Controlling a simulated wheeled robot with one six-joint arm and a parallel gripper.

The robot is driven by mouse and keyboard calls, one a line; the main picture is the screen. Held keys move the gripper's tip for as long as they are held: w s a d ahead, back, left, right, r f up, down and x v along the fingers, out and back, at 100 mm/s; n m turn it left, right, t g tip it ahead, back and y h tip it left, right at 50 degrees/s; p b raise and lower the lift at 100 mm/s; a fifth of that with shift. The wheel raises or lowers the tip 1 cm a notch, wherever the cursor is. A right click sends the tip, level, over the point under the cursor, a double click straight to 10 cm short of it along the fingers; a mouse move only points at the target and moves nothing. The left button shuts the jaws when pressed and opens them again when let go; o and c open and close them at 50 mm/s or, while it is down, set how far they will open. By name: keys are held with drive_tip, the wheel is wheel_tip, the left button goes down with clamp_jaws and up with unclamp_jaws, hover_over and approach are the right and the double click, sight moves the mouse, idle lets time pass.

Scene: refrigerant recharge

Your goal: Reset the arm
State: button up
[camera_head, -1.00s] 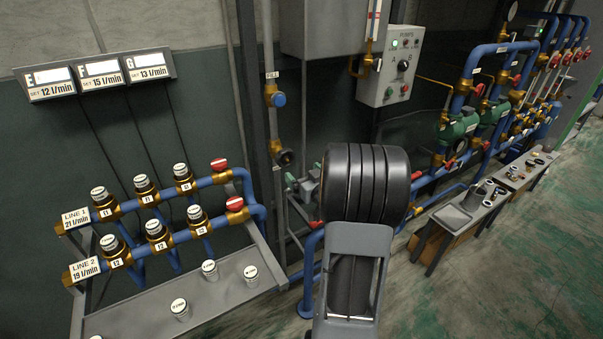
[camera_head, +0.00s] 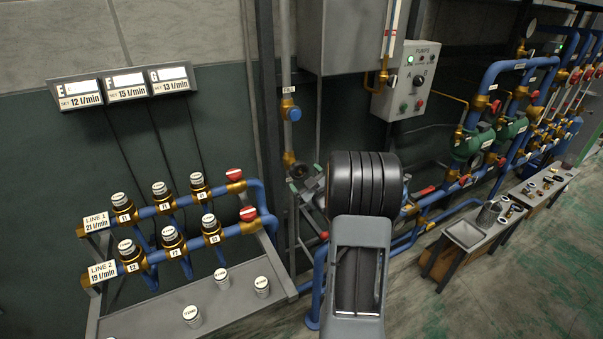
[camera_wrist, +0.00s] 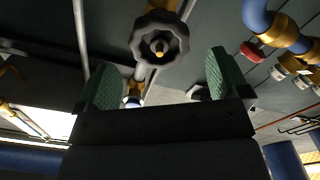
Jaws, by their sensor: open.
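My arm (camera_head: 362,190) stands raised in the lower middle of the head view, with its black ribbed joint on top. My gripper is mostly hidden behind it in that view. In the wrist view my gripper (camera_wrist: 161,82) is open, its two green-padded fingers wide apart with nothing between the pads. A dark round handwheel valve (camera_wrist: 160,38) on a vertical pipe shows beyond the fingertips, near the top middle of the wrist view. I cannot tell its distance from the fingers.
Blue two-line pipework (camera_head: 160,212) with several capped valves stands at left above a grey bench (camera_head: 150,315) holding loose caps. A pump control box (camera_head: 406,80) is on the wall. A low bench (camera_head: 465,235) with parts stands at right. The floor at lower right is clear.

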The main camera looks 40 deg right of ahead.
sight(300, 172)
drive_tip(key=w, duration=0.3)
drive_tip(key=shift+d+p, duration=0.25)
drive_tip(key=shift+p, duration=0.15)
drive_tip(key=c, duration=0.9)
drive_tip(key=m, duration=0.4)
drive_tip(key=shift+p, duration=0.3)
drive_tip(key=shift+m, duration=0.4)
drive_tip(key=m+p, duration=0.1)
drive_tip(key=m, duration=0.3)
drive_tip(key=shift+m, duration=0.3)
